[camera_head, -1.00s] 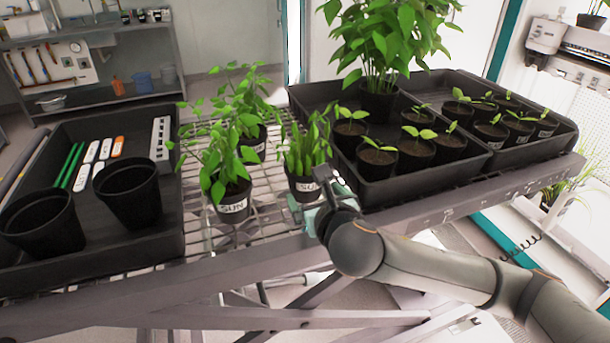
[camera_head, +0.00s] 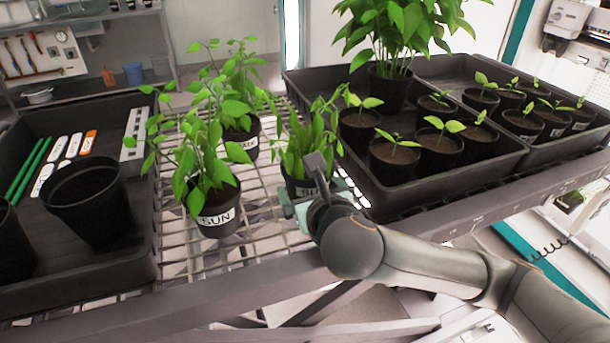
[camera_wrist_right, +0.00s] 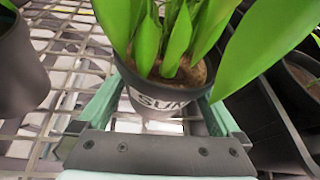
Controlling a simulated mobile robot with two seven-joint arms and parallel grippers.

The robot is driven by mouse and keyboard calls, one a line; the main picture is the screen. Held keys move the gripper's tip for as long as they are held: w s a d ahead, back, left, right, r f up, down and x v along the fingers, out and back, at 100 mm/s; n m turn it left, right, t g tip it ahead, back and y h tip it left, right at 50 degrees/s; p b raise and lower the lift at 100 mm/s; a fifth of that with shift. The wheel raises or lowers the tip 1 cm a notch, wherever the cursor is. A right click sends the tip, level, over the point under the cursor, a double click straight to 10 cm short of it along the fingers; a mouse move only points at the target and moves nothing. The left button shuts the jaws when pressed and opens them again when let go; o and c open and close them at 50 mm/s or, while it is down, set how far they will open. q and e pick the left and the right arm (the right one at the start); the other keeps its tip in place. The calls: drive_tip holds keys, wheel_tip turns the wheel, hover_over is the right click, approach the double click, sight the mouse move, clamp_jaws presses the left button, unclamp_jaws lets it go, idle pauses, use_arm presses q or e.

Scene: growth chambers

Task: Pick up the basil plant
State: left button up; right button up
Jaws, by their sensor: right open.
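Three small potted plants stand on the wire rack; their labels do not name basil. The plant at my right gripper has upright, long green leaves (camera_head: 305,145) and a black pot labelled SUN, partly hidden by the gripper. The wrist view shows the same pot (camera_wrist_right: 160,105) between the fingers. My right gripper (camera_head: 314,203) is open, its teal fingers on either side of this pot. A bushier plant (camera_head: 208,165) in another SUN pot stands to the left, and a third plant (camera_head: 240,100) stands behind that one. My left gripper is not in view.
A black tray (camera_head: 400,205) with seedlings and a large plant (camera_head: 388,88) sits close right of the gripper. Another tray (camera_head: 130,262) with empty pots (camera_head: 88,200) and coloured tags is at the left. Bare wire rack (camera_head: 190,255) lies before the left SUN pot.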

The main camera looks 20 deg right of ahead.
drive_tip(key=shift+w, duration=0.2)
drive_tip(key=shift+s, duration=0.1)
drive_tip(key=shift+c, duration=0.6)
drive_tip(key=c, duration=1)
drive_tip(key=shift+c, duration=0.5)
